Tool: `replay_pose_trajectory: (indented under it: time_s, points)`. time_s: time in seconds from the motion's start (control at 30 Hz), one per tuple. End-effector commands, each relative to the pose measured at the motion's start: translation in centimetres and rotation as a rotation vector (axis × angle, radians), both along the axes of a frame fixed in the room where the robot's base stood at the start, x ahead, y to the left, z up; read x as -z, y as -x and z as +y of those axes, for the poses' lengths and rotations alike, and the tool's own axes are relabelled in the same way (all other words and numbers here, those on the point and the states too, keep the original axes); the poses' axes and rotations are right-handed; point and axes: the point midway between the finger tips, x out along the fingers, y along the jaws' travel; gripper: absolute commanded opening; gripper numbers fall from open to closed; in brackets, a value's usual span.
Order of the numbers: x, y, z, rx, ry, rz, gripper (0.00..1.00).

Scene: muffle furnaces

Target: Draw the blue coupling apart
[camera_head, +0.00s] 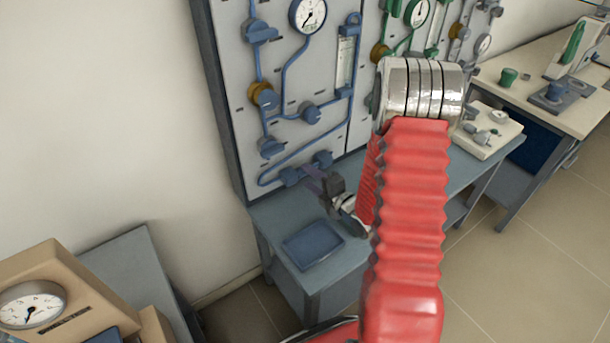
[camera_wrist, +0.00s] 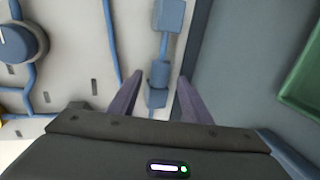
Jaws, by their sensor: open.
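The blue coupling (camera_wrist: 160,73) lies in a blue line along the foot of the panel. In the wrist view it sits between the two purple fingers of my gripper (camera_wrist: 160,92), with a narrow rod running from it to a larger blue block (camera_wrist: 169,15). My gripper is open, with a finger to either side of the coupling and light gaps visible between. In the head view my gripper (camera_head: 314,181) is at the panel's foot, by the blue fittings (camera_head: 291,176). The coupling's near end is partly hidden by my gripper body.
The grey panel (camera_head: 228,62) carries blue pipes, valves and a gauge (camera_head: 308,15). A blue tray (camera_head: 312,245) lies on the bench below. A green-rimmed thing (camera_wrist: 303,80) shows at the wrist view's right. Green pipework and a white device (camera_head: 488,130) are to the right.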

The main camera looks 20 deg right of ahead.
Motion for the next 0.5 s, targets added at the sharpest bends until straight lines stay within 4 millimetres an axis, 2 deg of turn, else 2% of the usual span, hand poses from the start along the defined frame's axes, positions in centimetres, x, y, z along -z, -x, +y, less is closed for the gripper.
replay_pose_trajectory:
  time_s: [0.2,0.5]
  points:
    - [0.7,-2.4,0.5,-0.001,0.000,0.000,0.44]
    - [0.8,-3.0,0.6,0.001,-0.001,0.000,0.44]
